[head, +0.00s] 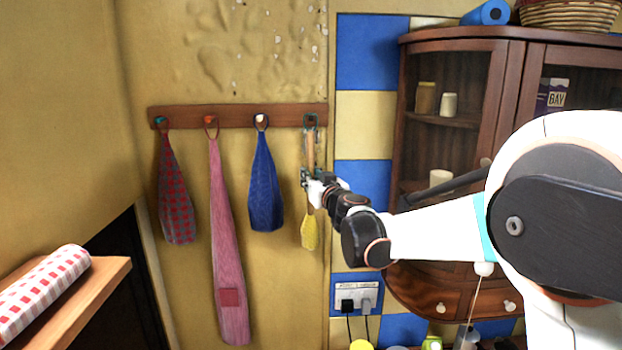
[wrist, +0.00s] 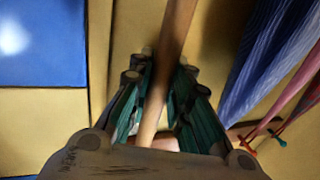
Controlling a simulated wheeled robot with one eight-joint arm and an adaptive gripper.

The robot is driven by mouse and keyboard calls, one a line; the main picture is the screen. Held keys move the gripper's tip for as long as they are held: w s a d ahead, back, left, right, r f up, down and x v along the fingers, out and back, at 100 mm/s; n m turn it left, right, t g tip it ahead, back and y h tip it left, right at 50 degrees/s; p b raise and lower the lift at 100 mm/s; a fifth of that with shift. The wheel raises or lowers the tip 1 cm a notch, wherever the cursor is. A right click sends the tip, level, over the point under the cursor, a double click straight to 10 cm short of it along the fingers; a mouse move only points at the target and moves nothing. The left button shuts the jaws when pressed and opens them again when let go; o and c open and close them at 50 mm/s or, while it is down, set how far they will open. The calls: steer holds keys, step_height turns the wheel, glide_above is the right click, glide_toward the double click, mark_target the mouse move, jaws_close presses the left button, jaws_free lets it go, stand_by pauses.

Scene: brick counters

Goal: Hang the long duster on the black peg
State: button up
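The long duster has a wooden handle (head: 310,152) and a yellow head (head: 309,233). It hangs upright, head down, in front of the wall below the right end of the peg rail. A teal loop at its top lies at the dark peg (head: 312,118), the rightmost one. I cannot tell whether the loop is around the peg or only in front of it. My gripper (head: 307,178) is at the handle's middle, coming from the right. In the wrist view its fingers (wrist: 166,60) lie close on both sides of the handle (wrist: 176,25) and appear shut on it.
The wooden rail (head: 185,113) also holds a red checked cloth (head: 175,195), a long pink cloth (head: 227,245) and a blue cloth (head: 264,185), just left of the duster. A glass-fronted cabinet (head: 500,75) stands right. A shelf (head: 95,290) with a rolled cloth is lower left.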

steer(key=o, duration=0.3)
steer(key=v, duration=1.2)
steer(key=s+d+f+m+g+h+b, duration=0.3)
steer(key=s+d+f+m+h+b, duration=0.45)
steer(key=s+d+f+b, duration=0.95)
steer(key=s+a+f+n+g+y+b, duration=0.1)
steer(key=s+a+f+n+g+b, duration=0.1)
steer(key=s+f+b, duration=0.3)
steer(key=s+a+f+n+g+y+b, duration=0.1)
steer(key=s+f+g+b, duration=0.4)
steer(key=s+f, duration=0.9)
step_height(320, 180, down, 8)
steer(key=shift+s+a+f+n+b, duration=0.25)
steer(key=shift+a+n+b, duration=0.2)
steer(key=shift+a, duration=0.25)
